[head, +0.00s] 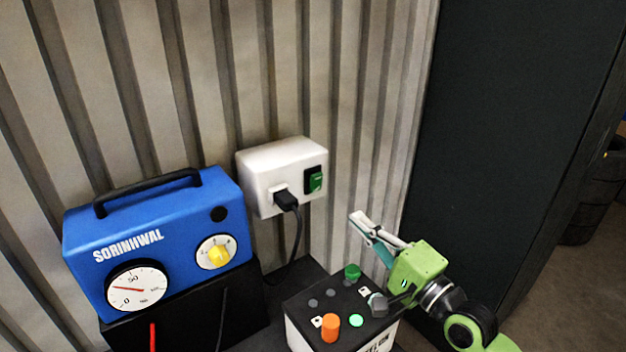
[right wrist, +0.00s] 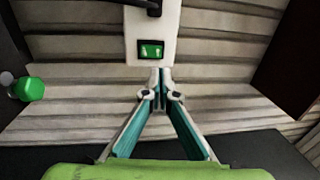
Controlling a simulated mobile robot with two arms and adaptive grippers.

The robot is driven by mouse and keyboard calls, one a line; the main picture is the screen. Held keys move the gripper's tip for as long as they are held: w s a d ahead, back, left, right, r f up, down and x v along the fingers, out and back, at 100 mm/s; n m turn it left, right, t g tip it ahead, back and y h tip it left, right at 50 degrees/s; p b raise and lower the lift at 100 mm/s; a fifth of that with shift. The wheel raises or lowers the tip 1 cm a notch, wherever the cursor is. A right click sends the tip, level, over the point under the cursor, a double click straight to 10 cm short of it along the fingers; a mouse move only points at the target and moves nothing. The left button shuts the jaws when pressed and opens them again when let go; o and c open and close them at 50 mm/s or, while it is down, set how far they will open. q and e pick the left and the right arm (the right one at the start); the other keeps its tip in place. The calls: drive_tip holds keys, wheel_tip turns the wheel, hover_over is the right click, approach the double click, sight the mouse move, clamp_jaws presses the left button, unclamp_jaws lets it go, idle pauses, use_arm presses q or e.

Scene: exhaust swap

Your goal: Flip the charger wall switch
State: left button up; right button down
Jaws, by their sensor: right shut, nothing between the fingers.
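The charger wall switch (head: 314,180) is a green rocker in a black frame on the front of a white outlet box (head: 285,157) on the corrugated wall. A black plug (head: 286,199) sits in the box to the left of the switch. My right gripper (head: 358,222) is shut and empty, to the right of the box and a little lower in the head view. In the right wrist view the switch (right wrist: 151,50) shows lit green just beyond the closed fingertips (right wrist: 161,78). I cannot tell whether they touch the box. My left gripper is not in view.
A blue charger (head: 160,245) with a gauge and yellow knob stands left of the box on a black stand. A battery (head: 343,309) with green and orange caps sits below my right gripper. A dark panel (head: 500,120) stands at the right.

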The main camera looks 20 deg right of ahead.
drive_tip(key=p, duration=0.2)
approach(314, 178)
drive_tip(key=p+x, duration=0.1)
drive_tip(key=x, duration=0.4)
drive_tip(key=shift+w+a+r, duration=0.15)
drive_tip(key=shift+w+r, duration=0.05)
drive_tip(key=shift+w, duration=0.1)
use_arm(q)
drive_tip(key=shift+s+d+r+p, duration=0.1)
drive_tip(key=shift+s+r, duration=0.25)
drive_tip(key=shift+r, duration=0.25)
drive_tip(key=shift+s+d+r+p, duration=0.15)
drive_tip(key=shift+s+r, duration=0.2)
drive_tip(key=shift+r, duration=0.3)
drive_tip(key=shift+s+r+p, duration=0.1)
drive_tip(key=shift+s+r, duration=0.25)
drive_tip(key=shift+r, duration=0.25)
use_arm(e)
drive_tip(key=shift+w+a, duration=0.2)
drive_tip(key=shift+w, duration=0.45)
